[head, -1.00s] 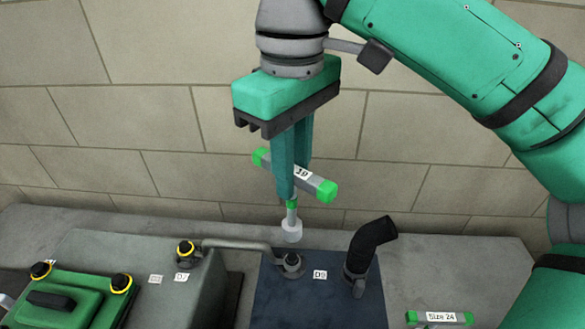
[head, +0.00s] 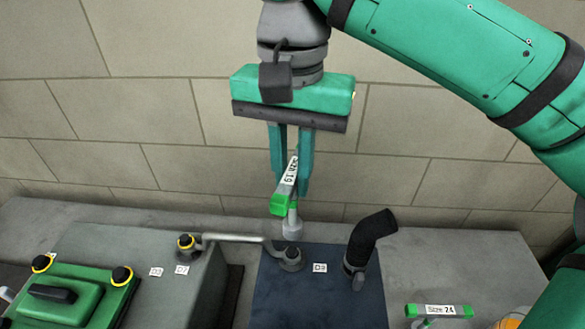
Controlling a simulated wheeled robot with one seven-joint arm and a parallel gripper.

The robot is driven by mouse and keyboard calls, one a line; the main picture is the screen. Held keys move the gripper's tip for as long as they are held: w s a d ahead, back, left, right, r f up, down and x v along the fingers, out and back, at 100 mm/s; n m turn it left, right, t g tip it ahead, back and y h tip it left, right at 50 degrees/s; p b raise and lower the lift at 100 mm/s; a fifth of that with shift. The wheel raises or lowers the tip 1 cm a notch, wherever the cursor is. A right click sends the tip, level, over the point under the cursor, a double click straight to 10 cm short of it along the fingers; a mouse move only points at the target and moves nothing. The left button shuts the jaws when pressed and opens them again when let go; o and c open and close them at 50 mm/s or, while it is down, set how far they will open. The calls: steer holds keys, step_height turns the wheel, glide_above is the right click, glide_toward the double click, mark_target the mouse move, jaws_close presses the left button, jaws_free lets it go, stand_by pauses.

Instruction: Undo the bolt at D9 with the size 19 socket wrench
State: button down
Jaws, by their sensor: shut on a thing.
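My gripper (head: 290,188) is shut on the size 19 socket wrench (head: 289,180), a grey T-handle with green ends and a white "Size 19" label. The wrench's grey socket (head: 292,227) points down, just above or at the bolt at D9 (head: 292,254); I cannot tell whether they touch. The bolt sits on a grey round fitting at the end of a pipe, on a dark blue block. The white D9 label (head: 320,267) lies just right of it. The wrench's far handle end is hidden behind my gripper.
A black bent hose (head: 369,240) rises right of the D9 label. A grey pipe (head: 232,238) runs left to a yellow-ringed bolt (head: 186,243). A green cover (head: 68,300) is at lower left. The size 24 wrench (head: 438,311) is at lower right. A block wall stands behind.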

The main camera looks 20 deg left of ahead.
steer(key=m, duration=0.5)
steer(key=shift+f, duration=0.3)
steer(key=m, duration=0.4)
steer(key=shift+f+m, duration=0.3)
steer(key=shift+f, duration=1.65)
